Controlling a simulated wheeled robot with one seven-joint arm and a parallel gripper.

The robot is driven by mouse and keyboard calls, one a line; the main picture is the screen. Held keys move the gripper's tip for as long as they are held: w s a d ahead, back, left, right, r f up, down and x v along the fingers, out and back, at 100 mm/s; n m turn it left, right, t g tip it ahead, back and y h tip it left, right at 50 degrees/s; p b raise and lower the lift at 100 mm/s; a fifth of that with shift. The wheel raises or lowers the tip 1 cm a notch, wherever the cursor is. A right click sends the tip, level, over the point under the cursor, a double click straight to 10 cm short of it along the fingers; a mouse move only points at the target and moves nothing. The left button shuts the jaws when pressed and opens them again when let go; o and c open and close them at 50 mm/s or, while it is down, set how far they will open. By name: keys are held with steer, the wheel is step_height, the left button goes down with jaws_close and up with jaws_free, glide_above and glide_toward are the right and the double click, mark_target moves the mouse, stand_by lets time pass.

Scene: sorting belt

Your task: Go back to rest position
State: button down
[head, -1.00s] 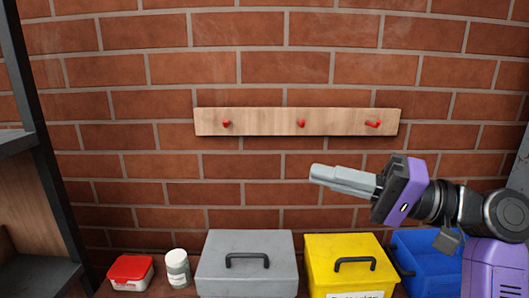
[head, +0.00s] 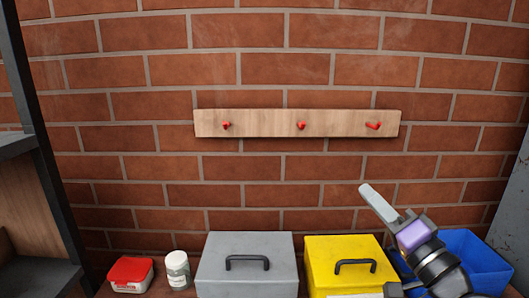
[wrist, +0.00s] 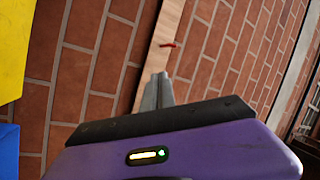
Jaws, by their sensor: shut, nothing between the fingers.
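My gripper (head: 378,203) is at the right of the head view, in front of the brick wall and above the yellow and blue boxes. Its grey fingers are together, point up and to the left, and hold nothing.
The wooden rail (head: 260,123) with red pegs is bare. Below stand a red-lidded box (head: 131,272), a white jar (head: 178,270), a grey box (head: 222,270), a yellow box (head: 320,265) and a blue bin (head: 485,262). A dark shelf (head: 40,150) stands left.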

steer(key=s+d+f+h+p, duration=0.1)
steer(key=s+d+f+h, duration=0.3)
steer(key=s+f+h, duration=0.8)
steer(key=s+a+f+n+g+y, duration=0.1)
steer(key=s+f+n, duration=0.1)
steer(key=s, duration=0.9)
steer(key=s+a+f+n+g+y+p, duration=0.1)
steer(key=s+f, duration=0.3)
steer(key=s, duration=0.7)
steer(key=s+a+f+n+g+y+p, duration=0.1)
steer(key=s+a+f+n+g+y, duration=0.1)
steer(key=s, duration=0.9)
step_height(320, 180, down, 2)
steer(key=shift+s+a+f+n+g, duration=0.1)
steer(key=shift+s+a+n+g, duration=0.15)
steer(key=shift+a+n+g, duration=0.4)
steer(key=shift+d+t, duration=0.15)
steer(key=shift+t, duration=0.1)
